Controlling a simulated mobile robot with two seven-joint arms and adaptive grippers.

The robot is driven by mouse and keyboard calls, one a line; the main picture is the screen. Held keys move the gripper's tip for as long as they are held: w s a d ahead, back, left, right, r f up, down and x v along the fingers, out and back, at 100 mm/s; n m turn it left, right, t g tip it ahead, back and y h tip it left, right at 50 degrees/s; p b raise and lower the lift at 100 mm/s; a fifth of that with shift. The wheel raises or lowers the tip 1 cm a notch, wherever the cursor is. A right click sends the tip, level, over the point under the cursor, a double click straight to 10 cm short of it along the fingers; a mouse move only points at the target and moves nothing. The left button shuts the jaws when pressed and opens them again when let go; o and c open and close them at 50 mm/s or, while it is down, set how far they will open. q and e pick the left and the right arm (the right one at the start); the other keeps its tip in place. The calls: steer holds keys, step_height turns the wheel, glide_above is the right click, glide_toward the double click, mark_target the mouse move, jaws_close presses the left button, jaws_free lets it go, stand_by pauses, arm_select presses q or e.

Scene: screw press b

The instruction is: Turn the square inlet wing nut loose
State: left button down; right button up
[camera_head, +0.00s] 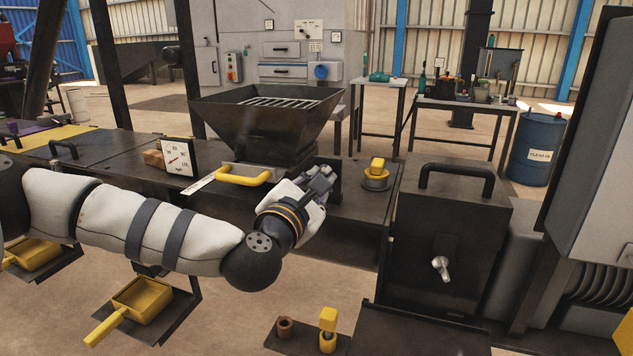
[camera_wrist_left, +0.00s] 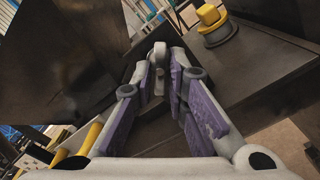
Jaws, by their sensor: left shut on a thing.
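The square inlet is a dark hopper (camera_head: 240,125) with a grate in its mouth, standing on the dark machine top. Its dark sloping wall fills the upper left of the left wrist view (camera_wrist_left: 60,60). My left gripper (camera_head: 322,180) is at the hopper's lower right corner. In the left wrist view, its purple-padded fingers (camera_wrist_left: 160,85) are closed on a small grey metal piece, the wing nut (camera_wrist_left: 159,55), at their tips. The fingers hide most of it in the head view. My right gripper is not in view.
A yellow slide handle (camera_head: 243,180) and a dial gauge (camera_head: 180,158) are left of the gripper. A yellow knob on a round base (camera_head: 376,174) stands to its right. A dark box with a black handle (camera_head: 455,180) is further right.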

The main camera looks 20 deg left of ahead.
arm_select(q)
steer(key=c, duration=1.7)
jaws_free()
steer(key=s, duration=1.2)
steer(key=shift+a, duration=0.15)
